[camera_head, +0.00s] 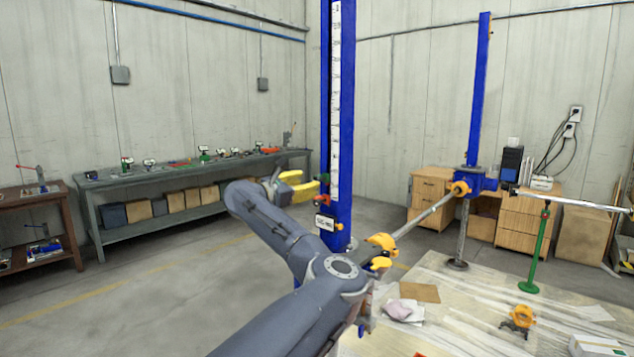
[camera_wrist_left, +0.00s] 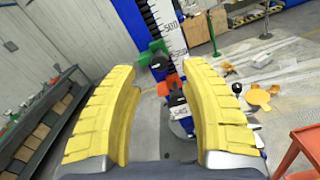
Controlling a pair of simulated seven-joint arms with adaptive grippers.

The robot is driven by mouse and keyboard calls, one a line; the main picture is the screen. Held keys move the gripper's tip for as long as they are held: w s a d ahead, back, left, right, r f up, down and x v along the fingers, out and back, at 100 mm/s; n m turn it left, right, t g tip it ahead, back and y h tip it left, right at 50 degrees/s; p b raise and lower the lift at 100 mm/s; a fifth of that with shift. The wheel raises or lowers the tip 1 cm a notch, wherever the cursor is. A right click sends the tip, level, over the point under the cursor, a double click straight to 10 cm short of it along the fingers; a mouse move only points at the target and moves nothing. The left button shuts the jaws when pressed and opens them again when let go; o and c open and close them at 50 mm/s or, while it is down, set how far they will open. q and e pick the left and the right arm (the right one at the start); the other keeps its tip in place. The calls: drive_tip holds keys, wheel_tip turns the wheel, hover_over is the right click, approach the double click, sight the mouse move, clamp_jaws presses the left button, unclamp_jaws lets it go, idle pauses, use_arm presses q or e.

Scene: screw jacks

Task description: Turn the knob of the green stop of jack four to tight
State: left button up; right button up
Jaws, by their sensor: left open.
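A blue upright jack column (camera_head: 346,130) with a white scale stands at the centre of the head view. A green stop (camera_head: 324,178) sits on it above an orange part (camera_head: 324,198). In the left wrist view, the green stop (camera_wrist_left: 150,50) has a black knob (camera_wrist_left: 160,66) facing me, above the orange part (camera_wrist_left: 168,85). My left gripper (camera_head: 312,184) has yellow fingers, open and empty, just left of the stop. In the left wrist view (camera_wrist_left: 160,72), the knob shows between its fingers, apparently apart from them.
A grey-green bench (camera_head: 150,178) with tools stands along the back left wall. An inclined pole with orange clamps (camera_head: 380,243) and another blue post (camera_head: 480,90) stand to the right. A green stand (camera_head: 541,250) is at the far right.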

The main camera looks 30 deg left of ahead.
sight(315, 180)
use_arm(q)
drive_tip(key=shift+x, duration=2.8)
drive_tip(key=shift+c, duration=0.4)
clamp_jaws()
